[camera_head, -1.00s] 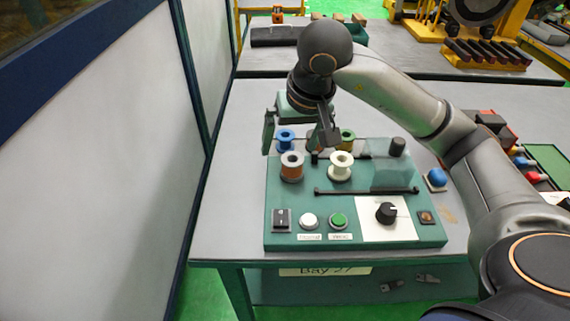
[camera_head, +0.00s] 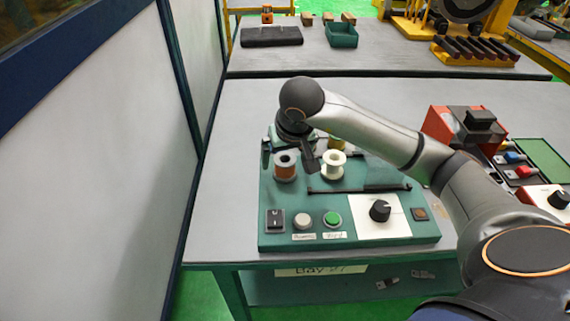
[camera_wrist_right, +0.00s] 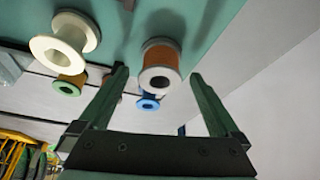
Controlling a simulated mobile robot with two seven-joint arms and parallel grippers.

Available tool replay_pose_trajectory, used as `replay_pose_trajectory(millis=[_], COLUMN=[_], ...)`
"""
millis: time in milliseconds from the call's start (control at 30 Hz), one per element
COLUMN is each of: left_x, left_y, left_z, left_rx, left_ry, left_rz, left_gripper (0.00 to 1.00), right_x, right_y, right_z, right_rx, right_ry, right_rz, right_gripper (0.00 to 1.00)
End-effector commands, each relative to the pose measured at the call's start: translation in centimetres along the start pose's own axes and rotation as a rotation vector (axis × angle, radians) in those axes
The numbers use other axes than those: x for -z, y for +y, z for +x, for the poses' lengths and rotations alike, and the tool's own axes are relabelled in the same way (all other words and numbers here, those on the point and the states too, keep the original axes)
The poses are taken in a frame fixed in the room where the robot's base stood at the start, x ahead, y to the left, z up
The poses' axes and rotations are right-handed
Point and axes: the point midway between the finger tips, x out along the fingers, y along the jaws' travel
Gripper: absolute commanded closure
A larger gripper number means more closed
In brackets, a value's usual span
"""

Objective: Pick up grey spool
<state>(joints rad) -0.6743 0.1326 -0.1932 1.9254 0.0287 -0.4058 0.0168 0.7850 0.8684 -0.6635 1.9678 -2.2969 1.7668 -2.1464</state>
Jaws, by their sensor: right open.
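The grey spool (camera_head: 286,166), with grey flanges and copper-orange winding, stands on the green winding panel (camera_head: 350,238), left of the white spool (camera_head: 333,165). In the right wrist view the grey spool (camera_wrist_right: 160,68) shows near the middle, between the two fingers. My right gripper (camera_head: 288,155) is open, with its fingers pointing down on either side of the spool. In the wrist view the gripper (camera_wrist_right: 158,75) is empty; contact cannot be told. My left gripper is out of view.
The white spool (camera_wrist_right: 66,42), a green-flanged spool (camera_wrist_right: 69,85) and a blue-flanged spool (camera_wrist_right: 149,102) stand close by. The panel front carries a switch (camera_head: 275,220), buttons and a black knob (camera_head: 380,210). A red device (camera_head: 450,126) stands right. The table's left side is clear.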

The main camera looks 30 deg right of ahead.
Motion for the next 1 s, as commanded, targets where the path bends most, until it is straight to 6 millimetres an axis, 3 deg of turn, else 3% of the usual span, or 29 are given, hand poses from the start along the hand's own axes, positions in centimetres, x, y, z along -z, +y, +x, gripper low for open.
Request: replay_pose_trajectory(millis=[100, 367, 1000], left_x=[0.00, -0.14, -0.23], left_y=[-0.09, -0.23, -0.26], left_z=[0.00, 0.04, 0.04], left_rx=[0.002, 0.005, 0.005], left_ry=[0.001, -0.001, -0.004], left_rz=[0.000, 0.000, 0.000], left_gripper=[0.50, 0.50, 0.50], right_x=[-0.03, 0.01, 0.01], right_y=[-0.01, 0.00, 0.00], right_z=[1.10, 1.25, 1.21], right_rx=[0.001, 0.000, 0.001], right_ry=[-0.001, 0.001, 0.001], right_rz=[0.001, 0.000, 0.000], right_gripper=[0.01, 0.02, 0.74])
